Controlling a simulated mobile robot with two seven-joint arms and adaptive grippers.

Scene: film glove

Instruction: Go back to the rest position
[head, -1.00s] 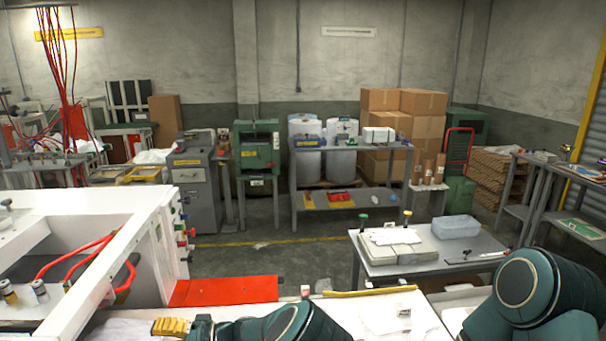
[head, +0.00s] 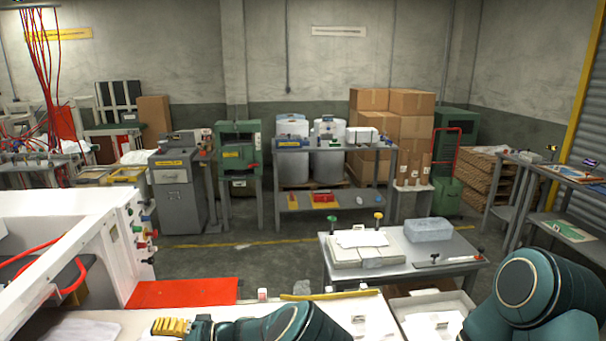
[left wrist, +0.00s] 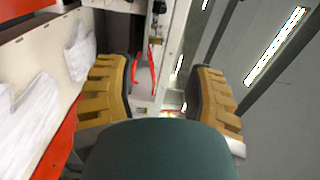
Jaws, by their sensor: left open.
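My left gripper (head: 172,327) shows at the bottom of the head view, its yellow fingers beside my teal arm. It is over or near the white work surface (head: 400,325) at the lower edge; the gap cannot be judged. In the left wrist view its yellow fingers stand wide apart, and the gripper (left wrist: 160,88) is open with nothing between the fingers. My right arm shows as teal links at the lower right of the head view. Its gripper is out of view.
A white machine (head: 95,245) with a red plate (head: 183,293) stands at the left. A grey table (head: 455,275) with a pale blue block (head: 428,229) stands at the right. Bare floor lies beyond, before a grey bench (head: 330,203) and stacked cartons (head: 410,125).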

